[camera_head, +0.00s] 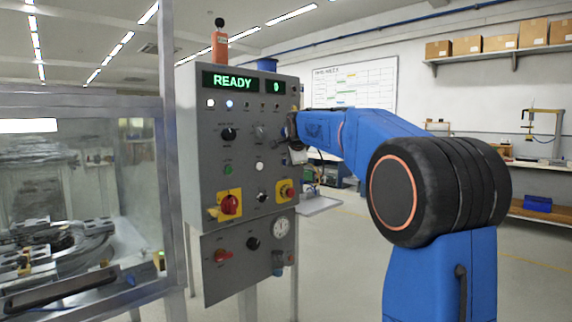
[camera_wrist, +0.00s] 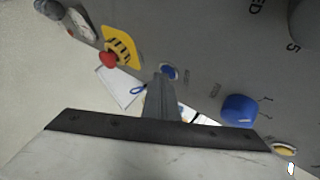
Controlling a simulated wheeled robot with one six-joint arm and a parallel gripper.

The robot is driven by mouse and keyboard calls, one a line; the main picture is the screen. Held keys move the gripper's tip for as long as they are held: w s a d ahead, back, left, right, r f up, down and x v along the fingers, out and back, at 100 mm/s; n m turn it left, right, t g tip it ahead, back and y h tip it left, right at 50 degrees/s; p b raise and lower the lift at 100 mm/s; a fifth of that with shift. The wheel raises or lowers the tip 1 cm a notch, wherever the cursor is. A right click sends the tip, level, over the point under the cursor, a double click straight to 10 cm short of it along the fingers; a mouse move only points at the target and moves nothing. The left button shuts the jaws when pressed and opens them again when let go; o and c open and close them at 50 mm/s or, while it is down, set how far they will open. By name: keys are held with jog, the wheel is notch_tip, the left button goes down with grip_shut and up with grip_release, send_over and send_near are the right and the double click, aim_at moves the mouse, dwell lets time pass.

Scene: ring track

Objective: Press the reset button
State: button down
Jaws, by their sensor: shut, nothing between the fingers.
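The grey control panel (camera_head: 243,145) stands at the centre of the head view, its display reading READY. My gripper (camera_head: 298,143) is at the panel's right edge and hides part of it. In the wrist view my gripper (camera_wrist: 161,82) is shut and empty, pointing at the panel face. No label reading reset is legible.
A glazed machine enclosure (camera_head: 85,215) stands left. Open floor (camera_head: 345,265) lies right of the panel.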

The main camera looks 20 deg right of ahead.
dwell(0.5)
jog(key=shift+s+d, duration=0.3)
jog(key=shift+s, duration=0.45)
jog(key=shift+s, duration=0.1)
jog(key=shift+s+d, duration=0.25)
jog(key=shift+s, duration=0.5)
jog(key=shift+s+d, duration=0.3)
jog(key=shift+s, duration=0.4)
jog(key=shift+s+d, duration=0.25)
jog(key=shift+s, duration=0.5)
jog(key=s+a+f+n+g+y, duration=0.1)
jog(key=s+a+f+n, duration=0.4)
jog(key=s+f, duration=0.6)
jog(key=s+a+f+n+g+y, duration=0.1)
jog(key=s+a+f+n+g, duration=0.2)
jog(key=s, duration=1.8)
jog(key=s+a+f+n+g, duration=0.2)
jog(key=s+a+f+n, duration=0.7)
jog(key=s+f, duration=0.7)
notch_tip(320, 180, down, 4)
jog(key=n, duration=0.2)
jog(key=shift+s+a+n+y, duration=0.25)
jog(key=shift+s+n+y, duration=0.05)
jog(key=shift+y, duration=0.1)
